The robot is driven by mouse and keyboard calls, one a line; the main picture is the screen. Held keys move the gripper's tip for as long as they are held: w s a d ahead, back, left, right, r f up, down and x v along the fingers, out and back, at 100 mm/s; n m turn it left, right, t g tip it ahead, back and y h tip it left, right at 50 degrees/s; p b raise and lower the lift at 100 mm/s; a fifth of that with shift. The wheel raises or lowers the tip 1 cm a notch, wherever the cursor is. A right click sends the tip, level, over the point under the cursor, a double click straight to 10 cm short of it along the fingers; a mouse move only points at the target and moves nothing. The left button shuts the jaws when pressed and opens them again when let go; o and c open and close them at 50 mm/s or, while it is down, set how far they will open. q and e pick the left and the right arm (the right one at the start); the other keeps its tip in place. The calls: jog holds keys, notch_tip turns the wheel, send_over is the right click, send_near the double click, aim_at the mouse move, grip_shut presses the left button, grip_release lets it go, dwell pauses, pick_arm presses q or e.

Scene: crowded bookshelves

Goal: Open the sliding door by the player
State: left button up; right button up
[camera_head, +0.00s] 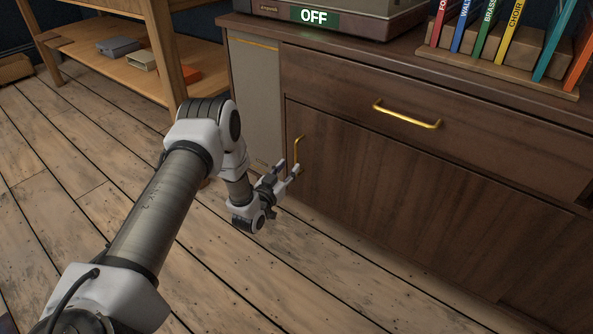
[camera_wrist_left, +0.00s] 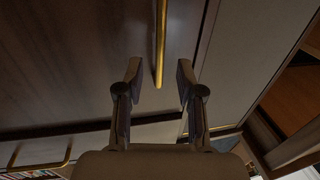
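The sliding door (camera_head: 390,220) is a dark wood panel in the lower front of the cabinet, and it looks shut. A vertical gold handle (camera_head: 299,150) is at its left edge. My left gripper (camera_head: 289,172) is by the handle's lower end, fingers pointing at the door. In the left wrist view the gripper (camera_wrist_left: 159,75) is open, with the handle (camera_wrist_left: 161,40) between its fingers and a gap on both sides. The player (camera_head: 350,18), with an "OFF" label, stands on the cabinet top and is cut off by the picture's upper edge. My right gripper is not in view.
A drawer (camera_head: 460,125) with a horizontal gold handle (camera_head: 406,115) is above the door. Upright books (camera_head: 489,30) stand in a wooden rack on the cabinet top. An open wooden shelf (camera_head: 110,55) holds small boxes at the left. The plank floor in front is clear.

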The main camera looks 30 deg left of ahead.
aim_at(296, 159)
pick_arm(q)
jog(key=w+b, duration=0.1)
jog(key=w, duration=0.1)
jog(key=w+b, duration=0.2)
jog(key=w, duration=0.1)
jog(key=shift+w+a+f, duration=0.2)
jog(key=shift+w+a, duration=0.15)
jog(key=shift+w+r, duration=0.1)
jog(key=shift+w, duration=0.1)
jog(key=shift+r, duration=0.1)
grip_shut()
